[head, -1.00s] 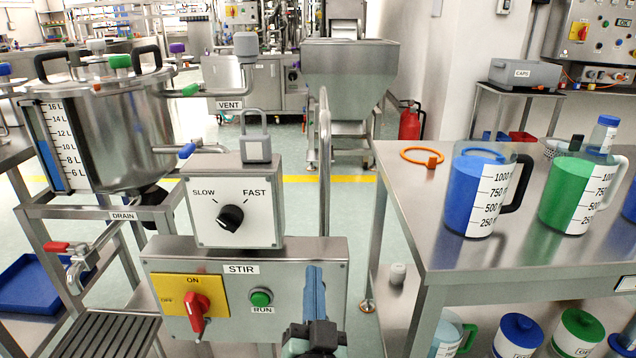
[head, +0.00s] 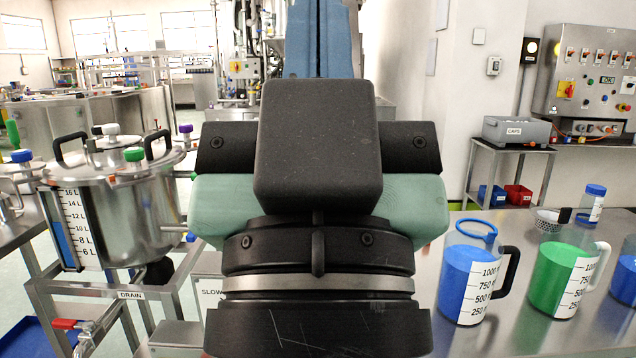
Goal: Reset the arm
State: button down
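My arm's end fills the middle of the head view, seen from behind, as black and teal housings below a black block. Beyond the block, a blue part with a dark lengthwise seam, which looks like my gripper (head: 322,38), runs out of the top edge. Its tips are out of frame, so I cannot tell whether it is open or holds anything. The arm stands in front of the stir panel and hides most of it; only a corner of the SLOW dial plate (head: 210,291) shows.
A steel lidded vessel (head: 135,215) stands at left. A jug of blue liquid (head: 462,285) and a jug of green liquid (head: 560,280) stand on the right bench. A grey CAPS box (head: 518,130) and a control panel (head: 590,75) are at the back right.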

notch_tip(320, 180, up, 28)
jog(key=p, duration=2.6)
jog(key=shift+r, duration=0.15)
